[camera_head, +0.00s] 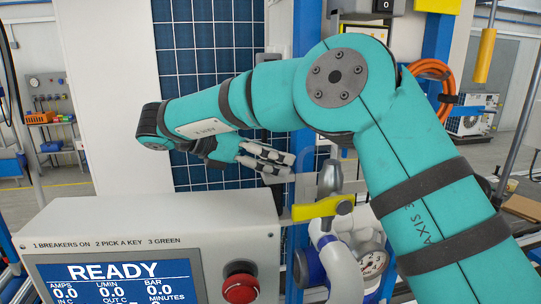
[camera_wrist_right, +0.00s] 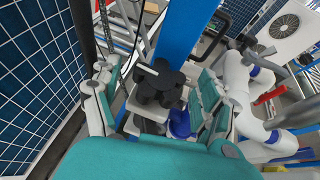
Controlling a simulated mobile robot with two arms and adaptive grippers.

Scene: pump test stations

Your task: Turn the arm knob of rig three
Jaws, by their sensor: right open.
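In the right wrist view a black lobed knob (camera_wrist_right: 158,82) with a pale bar on top sits on a grey mount beside a blue post. It may be the arm knob; no label on it is readable. My right gripper (camera_wrist_right: 155,98) is open, with one finger on each side of this knob and visible gaps between. In the head view my teal right arm reaches across from the right, and the right gripper (camera_head: 281,160) points right towards the blue post; the knob is hidden there. My left gripper is not in view.
A control panel (camera_head: 160,232) reading READY stands in front, with a red push button (camera_head: 240,288). A blue tiled panel (camera_head: 205,50) is behind.

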